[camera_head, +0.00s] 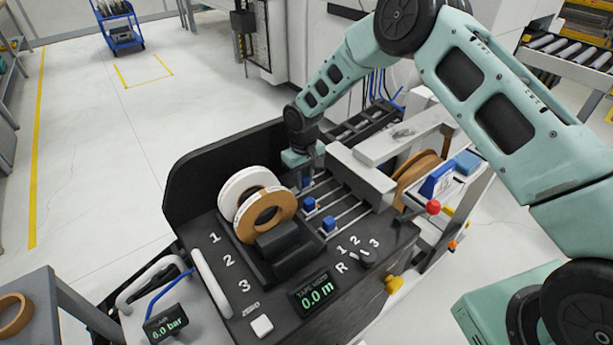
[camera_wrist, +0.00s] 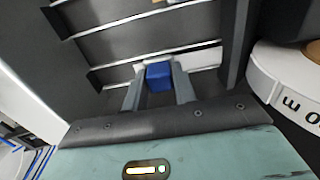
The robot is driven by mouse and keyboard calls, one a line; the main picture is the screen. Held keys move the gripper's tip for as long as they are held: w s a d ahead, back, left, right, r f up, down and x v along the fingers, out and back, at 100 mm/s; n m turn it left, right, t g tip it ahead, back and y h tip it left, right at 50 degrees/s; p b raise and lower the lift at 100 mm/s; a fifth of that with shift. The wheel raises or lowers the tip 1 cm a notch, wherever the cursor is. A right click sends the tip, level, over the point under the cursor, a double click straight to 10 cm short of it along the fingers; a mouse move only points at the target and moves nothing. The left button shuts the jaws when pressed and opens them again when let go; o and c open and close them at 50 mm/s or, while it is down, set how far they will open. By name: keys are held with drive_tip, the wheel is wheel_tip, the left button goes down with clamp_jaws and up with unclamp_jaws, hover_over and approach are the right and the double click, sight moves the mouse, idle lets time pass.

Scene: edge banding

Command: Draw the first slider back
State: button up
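The edge-banding machine (camera_head: 350,262) has a slotted bed with pale parallel rails (camera_head: 345,212). Two blue sliders, one (camera_head: 310,204) in the middle and one (camera_head: 329,225) nearer the display, stand on their rails apart from my gripper. My gripper (camera_head: 305,176) is down over the rail farthest from the display, at the first slider, which it largely hides in the head view. In the wrist view this blue slider (camera_wrist: 158,76) sits between the two grey fingertips, close against them. My gripper appears shut on it.
A white and a brown tape roll (camera_head: 266,208) stand on the machine just left of the rails. A dark upright panel (camera_head: 220,155) rises behind them. A pale block (camera_head: 360,178) bounds the rails on the right. A red-knobbed lever (camera_head: 433,207) stands farther right.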

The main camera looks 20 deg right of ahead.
sight(304, 176)
drive_tip(key=o, duration=0.3)
wheel_tip(304, 176, up, 18)
drive_tip(key=b, duration=0.3)
drive_tip(key=shift+f, duration=0.25)
drive_tip(key=shift+c, duration=0.3)
